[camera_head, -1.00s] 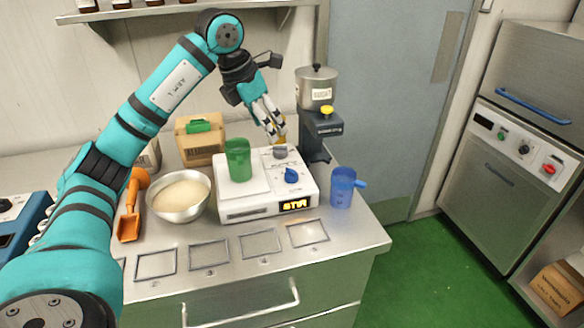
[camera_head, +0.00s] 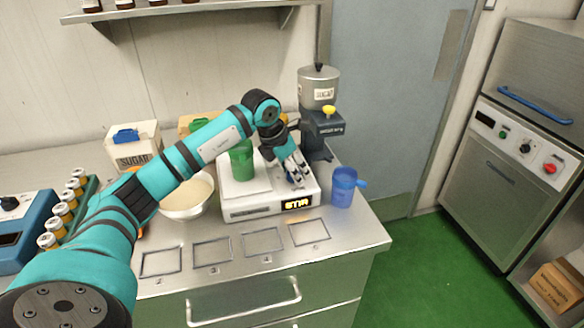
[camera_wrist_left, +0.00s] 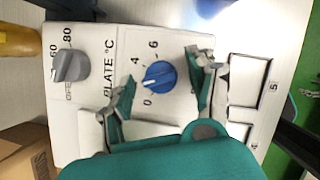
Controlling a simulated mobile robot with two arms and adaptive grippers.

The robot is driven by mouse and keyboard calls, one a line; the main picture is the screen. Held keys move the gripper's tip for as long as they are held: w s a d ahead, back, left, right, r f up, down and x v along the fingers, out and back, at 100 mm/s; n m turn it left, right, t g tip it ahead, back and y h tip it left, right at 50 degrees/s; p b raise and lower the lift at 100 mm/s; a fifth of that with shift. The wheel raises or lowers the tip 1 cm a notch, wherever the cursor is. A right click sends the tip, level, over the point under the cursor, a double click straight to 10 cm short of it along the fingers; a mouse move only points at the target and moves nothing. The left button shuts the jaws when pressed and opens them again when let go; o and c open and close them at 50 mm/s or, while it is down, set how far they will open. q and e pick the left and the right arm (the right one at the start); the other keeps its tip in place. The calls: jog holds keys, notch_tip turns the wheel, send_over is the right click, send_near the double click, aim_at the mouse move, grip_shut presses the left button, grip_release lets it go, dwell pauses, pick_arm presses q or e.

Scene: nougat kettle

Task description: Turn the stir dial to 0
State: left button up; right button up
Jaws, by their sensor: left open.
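The white stirrer unit (camera_head: 240,212) stands on the steel counter, its lit display (camera_head: 297,204) reading STIR. Its blue dial (camera_wrist_left: 158,75) shows in the left wrist view beside the numbers 0, 4 and 6. The dial's white mark seems to point between 0 and 4. In the head view the dial is hidden behind my gripper. A grey dial (camera_wrist_left: 70,66) marked PLATE °C sits apart from it. My left gripper (camera_head: 297,178) is over the right part of the unit. Its open fingers (camera_wrist_left: 160,84) are on either side of the blue dial. My right gripper is out of view.
A green beaker (camera_head: 241,162) stands on the unit's plate, close to my left arm. A bowl (camera_head: 180,208) is to the left, partly under my arm. The counter's front strip has empty outlined squares.

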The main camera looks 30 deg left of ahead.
pick_arm(q)
jog(key=shift+f, duration=0.1)
jog(key=c, duration=1.1)
jog(key=shift+c, duration=0.2)
jog(key=shift+n, duration=0.3)
jog(key=n+y+b, duration=0.1)
jog(key=n+y, duration=0.1)
jog(key=n, duration=0.2)
jog(key=shift+d, duration=0.1)
jog(key=shift+w+n+y+b, duration=0.1)
jog(key=shift+n+y+b, duration=0.5)
jog(key=shift+n, duration=1.6)
jog(key=o, duration=1.1)
